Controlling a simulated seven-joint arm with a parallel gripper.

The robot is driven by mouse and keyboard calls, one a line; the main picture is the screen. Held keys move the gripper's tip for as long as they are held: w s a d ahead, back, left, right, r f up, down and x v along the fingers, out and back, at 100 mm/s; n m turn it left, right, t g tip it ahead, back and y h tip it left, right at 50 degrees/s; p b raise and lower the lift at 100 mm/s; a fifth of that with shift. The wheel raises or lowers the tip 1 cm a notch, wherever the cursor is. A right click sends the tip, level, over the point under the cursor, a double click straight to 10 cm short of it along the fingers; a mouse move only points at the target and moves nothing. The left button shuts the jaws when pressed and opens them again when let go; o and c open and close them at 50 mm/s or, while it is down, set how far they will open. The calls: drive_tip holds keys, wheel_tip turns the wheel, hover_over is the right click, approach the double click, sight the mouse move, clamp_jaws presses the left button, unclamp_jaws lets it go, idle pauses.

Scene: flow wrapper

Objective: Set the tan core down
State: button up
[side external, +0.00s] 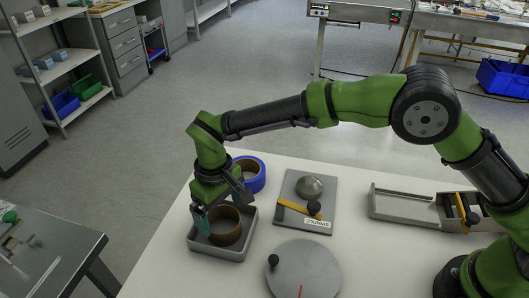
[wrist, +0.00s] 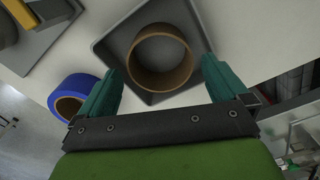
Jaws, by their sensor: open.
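The tan core (side external: 226,225) is a short hollow brown ring. It stands with its opening up in a square grey tray (side external: 218,254). In the wrist view the core (wrist: 133,66) lies beyond and between my fingertips, inside the tray (wrist: 108,45). My gripper (side external: 222,210) is over the tray, with its teal fingers spread wide. In the wrist view the fingers of my gripper (wrist: 161,75) show apart on both sides of the core, and nothing is held. I cannot tell whether a finger touches the core.
A blue roll (side external: 256,175) lies just behind the tray. A grey plate labelled "SPINDLE" (side external: 293,215), with a metal dome and a yellow lever, is to its right. A round grey disc (side external: 303,272) with a black knob is in front. A long grey holder (side external: 405,205) stands at the right.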

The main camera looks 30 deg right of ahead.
wheel_tip(320, 180, up, 7)
drive_tip(key=s+d+r+m+t+y, duration=0.1)
drive_tip(key=s+d+r+m+t, duration=0.1)
drive_tip(key=d+r, duration=0.65)
drive_tip(key=s+d+r+m+t+y, duration=0.1)
drive_tip(key=s+d+r+m, duration=0.15)
drive_tip(key=d+r, duration=0.6)
drive_tip(key=s+d+f+m+t, duration=0.2)
drive_tip(key=s+d, duration=0.4)
drive_tip(key=d, duration=0.1)
drive_tip(key=s+d+f+m+t, duration=0.2)
drive_tip(key=s+d+f, duration=0.1)
drive_tip(key=s+d, duration=0.4)
drive_tip(key=shift+s+d, duration=0.25)
drive_tip(key=shift+s, duration=0.05)
